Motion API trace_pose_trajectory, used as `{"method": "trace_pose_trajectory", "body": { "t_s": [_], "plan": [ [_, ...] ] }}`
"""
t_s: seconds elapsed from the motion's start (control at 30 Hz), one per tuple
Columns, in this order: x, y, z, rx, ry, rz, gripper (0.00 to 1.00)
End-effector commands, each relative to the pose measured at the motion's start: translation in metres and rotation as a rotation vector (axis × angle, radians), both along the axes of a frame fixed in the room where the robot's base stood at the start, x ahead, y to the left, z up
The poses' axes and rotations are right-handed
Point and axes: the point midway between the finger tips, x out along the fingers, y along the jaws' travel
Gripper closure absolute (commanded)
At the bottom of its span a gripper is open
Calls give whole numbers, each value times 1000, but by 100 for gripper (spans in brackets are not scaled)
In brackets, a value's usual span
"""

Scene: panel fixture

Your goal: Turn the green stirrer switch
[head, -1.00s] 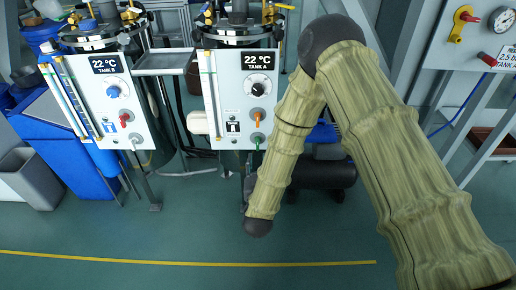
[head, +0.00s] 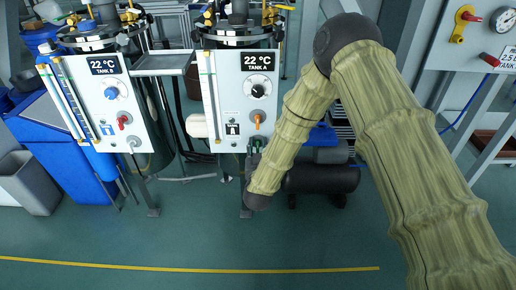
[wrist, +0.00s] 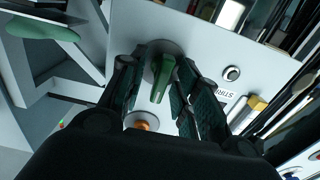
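The green stirrer switch (wrist: 161,82) shows in the wrist view as a green lever on a round grey base on the panel (wrist: 205,50). My gripper (wrist: 158,92) is open, with one dark finger on each side of the green lever. A gap shows on the left; on the right the finger is close, and I cannot tell if it touches. In the head view, my gripper (head: 253,152) is at the lower edge of the TANK A panel (head: 222,100), largely covering the green switch.
An orange switch (head: 258,120) sits just above on the same panel, with a black knob (head: 258,90) higher up. The TANK B panel (head: 112,108) with a red switch (head: 124,120) stands left. A dark cylindrical tank (head: 320,178) lies behind my arm. The floor in front is clear.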

Motion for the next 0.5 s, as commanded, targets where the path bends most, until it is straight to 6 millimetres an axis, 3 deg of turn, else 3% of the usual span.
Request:
{"method": "trace_pose_trajectory", "body": {
  "t_s": [0.1,0.27,0.5],
  "plan": [
    [0,0,0,0,0,0,70],
    [0,0,0,0,0,0,99],
    [0,0,0,4,0,0,100]
  ]
}}
